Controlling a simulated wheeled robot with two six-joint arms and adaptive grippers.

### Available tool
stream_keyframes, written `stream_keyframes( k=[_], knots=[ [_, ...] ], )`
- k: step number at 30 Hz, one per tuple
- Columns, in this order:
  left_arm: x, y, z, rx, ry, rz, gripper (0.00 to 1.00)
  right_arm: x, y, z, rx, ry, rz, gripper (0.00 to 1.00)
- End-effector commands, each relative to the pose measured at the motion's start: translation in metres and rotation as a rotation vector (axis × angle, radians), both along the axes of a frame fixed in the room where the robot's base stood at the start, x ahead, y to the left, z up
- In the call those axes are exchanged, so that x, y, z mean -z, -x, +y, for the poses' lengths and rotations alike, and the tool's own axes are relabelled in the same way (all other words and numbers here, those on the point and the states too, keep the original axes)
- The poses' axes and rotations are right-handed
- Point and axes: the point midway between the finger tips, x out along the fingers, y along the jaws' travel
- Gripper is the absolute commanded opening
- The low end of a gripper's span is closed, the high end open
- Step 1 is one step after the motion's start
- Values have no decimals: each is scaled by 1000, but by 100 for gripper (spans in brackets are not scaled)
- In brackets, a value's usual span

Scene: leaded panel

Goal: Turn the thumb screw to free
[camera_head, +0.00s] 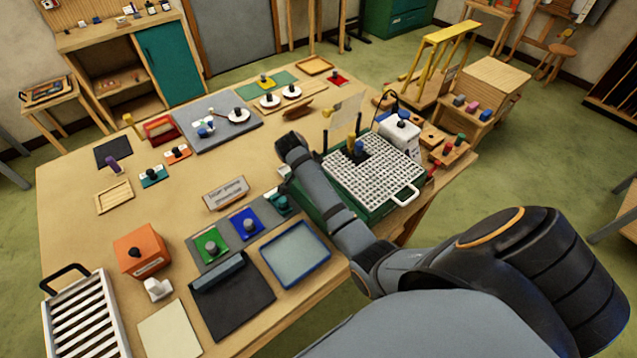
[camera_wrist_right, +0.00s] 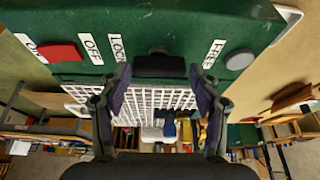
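In the right wrist view, the green box face carries a black thumb screw (camera_wrist_right: 158,66), a wide dark bar with a small round knob above it. A LOCK label (camera_wrist_right: 117,48) is to its left and a FREE label (camera_wrist_right: 214,54) to its right. My right gripper (camera_wrist_right: 160,74) is open, its two dark fingers on either side of the bar; whether they touch it I cannot tell. In the head view, the green box (camera_head: 340,203) under a white grid stands at the table's right. My right arm hides the screw and gripper there. My left gripper is not in view.
A red switch (camera_wrist_right: 60,53), an OFF label (camera_wrist_right: 92,49) and a grey button (camera_wrist_right: 239,60) share the face. A blue-rimmed tray (camera_head: 296,255) and green and blue blocks stand left of my right arm.

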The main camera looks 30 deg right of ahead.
Motion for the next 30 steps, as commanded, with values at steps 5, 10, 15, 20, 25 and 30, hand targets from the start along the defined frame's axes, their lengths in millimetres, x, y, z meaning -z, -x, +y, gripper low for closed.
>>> stream_keyframes(
  k=[5, 10, 15, 20, 25, 30],
  knots=[
    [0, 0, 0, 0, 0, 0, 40, 1, 1, 0, 0, -1, 2, 79],
    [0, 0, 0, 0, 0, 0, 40, 1, 1, 1, -1, -2, 3, 79],
    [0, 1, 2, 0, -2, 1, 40, -12, 0, 6, -2, -2, -1, 79],
    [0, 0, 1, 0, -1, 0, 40, -42, 2, 18, -1, -3, -1, 79],
    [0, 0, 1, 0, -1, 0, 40, -63, 3, 27, -1, -3, 1, 79],
    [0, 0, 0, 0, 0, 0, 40, -69, 4, 29, 0, -2, 2, 79]
  ],
)
